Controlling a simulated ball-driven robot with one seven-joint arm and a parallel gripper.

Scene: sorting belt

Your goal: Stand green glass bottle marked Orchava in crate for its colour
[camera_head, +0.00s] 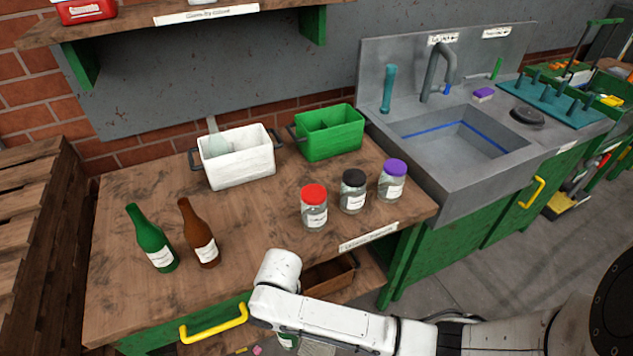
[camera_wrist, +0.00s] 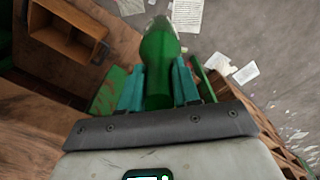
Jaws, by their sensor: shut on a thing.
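My gripper (camera_wrist: 158,84) is shut on a green glass bottle (camera_wrist: 158,62) in the wrist view, with a teal finger on each side. In the head view my arm hides most of the gripper; a bit of green with a pale label (camera_head: 288,341) shows below the arm, probably this bottle. Its label cannot be read. Another green bottle (camera_head: 151,240) stands on the bench beside a brown bottle (camera_head: 200,236); both labels are too small to read. A green crate (camera_head: 331,145) and a white crate (camera_head: 252,164) stand at the back. A pale, clear bottle (camera_head: 214,143) is in the white crate.
Jars with red (camera_head: 314,193), black (camera_head: 353,179) and purple (camera_head: 396,166) lids stand near the bench's right front. A sink (camera_head: 450,140) is at right. The bench middle (camera_head: 255,225) is clear.

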